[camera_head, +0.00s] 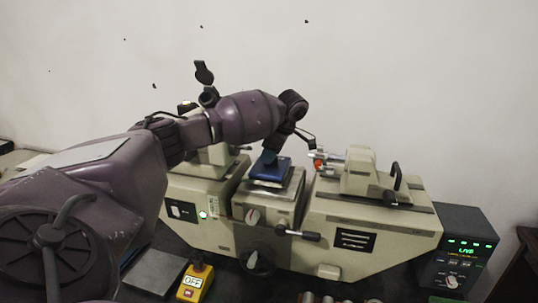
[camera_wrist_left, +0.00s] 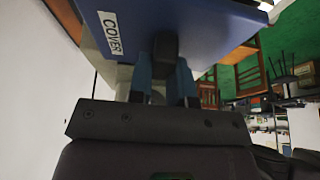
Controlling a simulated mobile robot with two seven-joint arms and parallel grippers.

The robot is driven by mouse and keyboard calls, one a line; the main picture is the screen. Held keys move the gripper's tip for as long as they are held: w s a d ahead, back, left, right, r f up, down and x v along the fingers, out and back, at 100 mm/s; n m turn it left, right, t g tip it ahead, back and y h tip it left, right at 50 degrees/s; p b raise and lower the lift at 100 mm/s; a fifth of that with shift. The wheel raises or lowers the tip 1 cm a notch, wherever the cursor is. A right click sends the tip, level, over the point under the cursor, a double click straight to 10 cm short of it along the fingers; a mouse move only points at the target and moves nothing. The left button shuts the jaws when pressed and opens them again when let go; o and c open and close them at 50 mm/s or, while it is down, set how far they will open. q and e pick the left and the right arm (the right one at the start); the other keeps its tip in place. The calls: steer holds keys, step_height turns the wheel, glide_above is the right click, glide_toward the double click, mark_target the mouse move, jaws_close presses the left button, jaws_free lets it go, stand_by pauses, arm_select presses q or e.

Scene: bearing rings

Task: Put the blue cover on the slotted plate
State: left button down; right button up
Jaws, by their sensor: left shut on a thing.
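The blue cover (camera_head: 273,172) is over the middle of the machine in the head view. My left gripper (camera_head: 268,157) reaches it from above and is shut on it. In the left wrist view the cover (camera_wrist_left: 205,28) fills the top, with a white "COVER" label, and the fingers of my left gripper (camera_wrist_left: 163,78) hold its dark grip. A pale plate (camera_head: 290,187) on the middle block shows below and around the cover; I take it for the slotted plate. Its slots are hidden, and I cannot tell whether the cover touches it. My right gripper is out of view.
The beige machine (camera_head: 375,225) has raised heads on both sides of the middle block, the right one (camera_head: 362,176) with a black handle. A black lever (camera_head: 300,234) sticks out in front. A lit control box (camera_head: 460,247) stands right; a yellow OFF switch box (camera_head: 195,281) stands front left.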

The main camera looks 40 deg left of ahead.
arm_select(q)
steer(key=shift+f, duration=0.2)
stand_by(0.3)
steer(key=c, duration=1)
jaws_free()
steer(key=shift+o, duration=0.2)
steer(key=shift+r, duration=4.25)
